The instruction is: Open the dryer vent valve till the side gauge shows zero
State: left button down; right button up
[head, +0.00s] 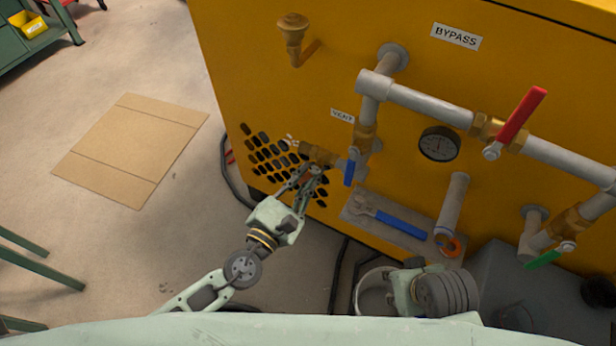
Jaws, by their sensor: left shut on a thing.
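The vent valve is the brass fitting (364,138) under a small "VENT" label (342,116), with a short blue lever (349,173) hanging down. A brass end piece (319,154) points left from it. My left gripper (314,173) is shut at this end piece, left of the blue lever and apart from it; its fingertips partly cover the brass. The round dark gauge (438,144) is on the panel to the right; its needle reading is too small to tell. Part of my right arm shows at the bottom, but its gripper does not.
A red-handled bypass valve (520,122) and a green-handled valve (544,259) are on the pipes at right. A blue-handled wrench (390,218) lies on a grey plate (361,219). Cardboard (130,148) lies on the floor at left. Dark hoses run below the panel.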

aim_at(307, 176)
jog(key=w+a+m+t+y, duration=0.1)
jog(key=w+a+m, duration=0.1)
jog(key=w+a, duration=0.1)
jog(key=w+a+m+t+y, duration=0.1)
jog(key=w+a+m, duration=0.1)
jog(key=w+a, duration=0.1)
jog(key=w+a+m+t+y, duration=0.1)
jog(key=w+a+m+t, duration=0.1)
jog(key=a, duration=0.1)
jog(key=shift+w+a+y, duration=0.3)
jog(key=shift+w+a, duration=0.1)
grip_shut()
jog(key=w+a+r+m+t+y, duration=0.2)
jog(key=w+a+r+m+t, duration=0.1)
jog(key=w+a+m+t, duration=0.4)
jog(key=s+d+r+m+t, duration=0.2)
jog(key=s+d+m+t, duration=0.2)
jog(key=s+m+t, duration=0.35)
jog(key=a+x, duration=0.2)
jog(key=x, duration=0.9)
jog(key=shift+a+r+m, duration=0.35)
jog(key=shift+m, duration=0.1)
